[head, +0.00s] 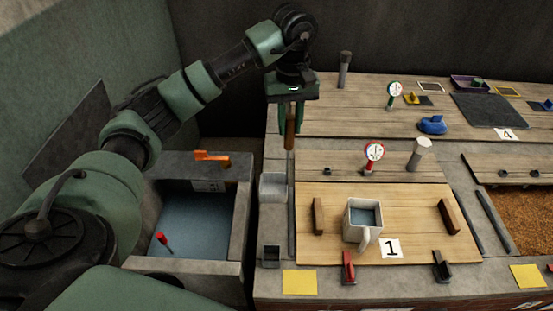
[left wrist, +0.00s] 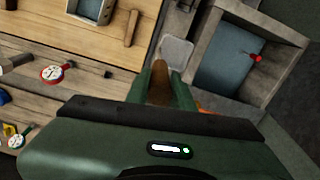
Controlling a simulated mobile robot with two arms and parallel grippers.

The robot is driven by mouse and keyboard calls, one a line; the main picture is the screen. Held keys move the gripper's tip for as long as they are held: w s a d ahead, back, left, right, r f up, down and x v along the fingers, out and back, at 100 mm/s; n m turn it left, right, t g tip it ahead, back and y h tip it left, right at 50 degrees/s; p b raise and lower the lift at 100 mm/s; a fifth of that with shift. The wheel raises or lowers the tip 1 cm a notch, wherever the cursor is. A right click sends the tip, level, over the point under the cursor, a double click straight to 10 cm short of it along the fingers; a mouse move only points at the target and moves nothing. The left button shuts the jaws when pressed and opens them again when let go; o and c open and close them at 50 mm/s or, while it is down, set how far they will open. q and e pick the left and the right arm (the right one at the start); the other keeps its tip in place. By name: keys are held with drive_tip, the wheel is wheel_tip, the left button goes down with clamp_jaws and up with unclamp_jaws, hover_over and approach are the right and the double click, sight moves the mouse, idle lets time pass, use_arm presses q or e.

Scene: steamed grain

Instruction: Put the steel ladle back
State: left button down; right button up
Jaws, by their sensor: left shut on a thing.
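My left gripper (head: 291,127) is shut on a brown handle (head: 290,134), which I take to be the steel ladle's. The handle points down between the fingers, above the left part of the worktop. In the left wrist view the brown handle (left wrist: 160,80) also sits between the green fingers. I cannot make out the ladle's steel shaft or bowl. A light grey open container (head: 272,188) stands below the gripper, beside the basin; it also shows in the left wrist view (left wrist: 176,53). My right gripper is not in view.
A stone basin (head: 238,225) of water, with an orange piece (head: 212,156) on its rim, lies left. A square mug (head: 362,218) stands on the wooden board (head: 338,195) between wooden blocks. A red dial (head: 374,151) and grey cylinder (head: 419,153) stand behind.

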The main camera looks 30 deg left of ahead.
use_arm(q)
wheel_tip(320, 180, down, 15)
drive_tip(key=p, duration=0.4)
drive_tip(key=shift+s+a+f, duration=0.1)
drive_tip(key=shift+a+f, duration=0.05)
drive_tip(key=shift+f, duration=0.3)
drive_tip(key=c, duration=1.2)
unclamp_jaws()
